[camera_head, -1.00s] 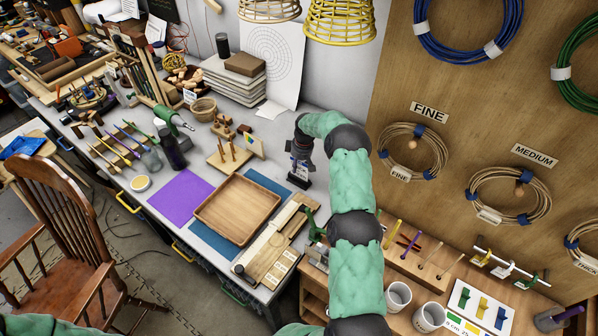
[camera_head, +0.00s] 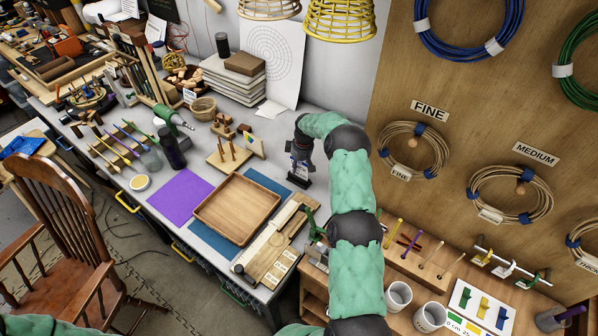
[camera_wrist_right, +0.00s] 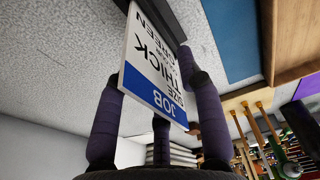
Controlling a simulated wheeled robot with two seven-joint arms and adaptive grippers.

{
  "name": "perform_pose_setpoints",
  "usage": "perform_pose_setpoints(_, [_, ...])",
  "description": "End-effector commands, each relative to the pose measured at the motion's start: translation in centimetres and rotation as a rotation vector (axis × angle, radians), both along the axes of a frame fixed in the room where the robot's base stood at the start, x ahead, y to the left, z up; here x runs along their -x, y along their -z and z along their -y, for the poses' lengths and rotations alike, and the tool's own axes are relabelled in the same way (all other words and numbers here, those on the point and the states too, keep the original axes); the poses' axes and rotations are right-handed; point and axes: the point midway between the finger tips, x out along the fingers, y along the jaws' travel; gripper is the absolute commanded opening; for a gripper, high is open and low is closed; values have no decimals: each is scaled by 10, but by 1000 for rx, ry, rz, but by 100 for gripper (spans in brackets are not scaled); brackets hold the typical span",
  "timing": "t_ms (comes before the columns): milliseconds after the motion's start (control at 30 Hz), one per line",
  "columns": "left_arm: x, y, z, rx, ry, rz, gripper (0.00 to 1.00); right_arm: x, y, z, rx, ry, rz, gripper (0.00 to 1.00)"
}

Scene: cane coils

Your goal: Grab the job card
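The job card (camera_wrist_right: 150,65) is a white card with a blue band reading JOB and dark text including THICK and GREEN. It appears upside down in the right wrist view. In the head view the card (camera_head: 300,172) stands in a small dark holder on the grey bench, right of the wooden tray. My right gripper (camera_head: 301,150) reaches down over it. In the right wrist view the dark fingers of the right gripper (camera_wrist_right: 155,65) are on both sides of the card, tips close to its edges. Whether they press on it is unclear. My left gripper is out of view.
A wooden tray (camera_head: 238,208) lies left of the card on a blue mat (camera_head: 213,240), beside a purple sheet (camera_head: 180,197). A wooden board (camera_head: 270,255) is in front. A pegboard (camera_head: 480,80) with cane coils rises at right. Wooden pegs stand behind the tray.

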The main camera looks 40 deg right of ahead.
Motion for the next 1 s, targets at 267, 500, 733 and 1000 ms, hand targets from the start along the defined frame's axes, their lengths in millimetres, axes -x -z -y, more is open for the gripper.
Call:
perform_pose_setpoints(267, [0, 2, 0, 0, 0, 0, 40, 0, 1, 0, 0, 0, 0, 37])
perform_pose_setpoints(500, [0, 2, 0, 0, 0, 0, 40, 0, 1, 0, 0, 0, 0, 9])
perform_pose_setpoints(733, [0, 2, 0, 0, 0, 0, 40, 0, 1, 0, 0, 0, 0, 0])
perform_pose_setpoints(1000, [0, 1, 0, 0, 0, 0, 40, 0, 0, 0, 0, 0, 0, 0])
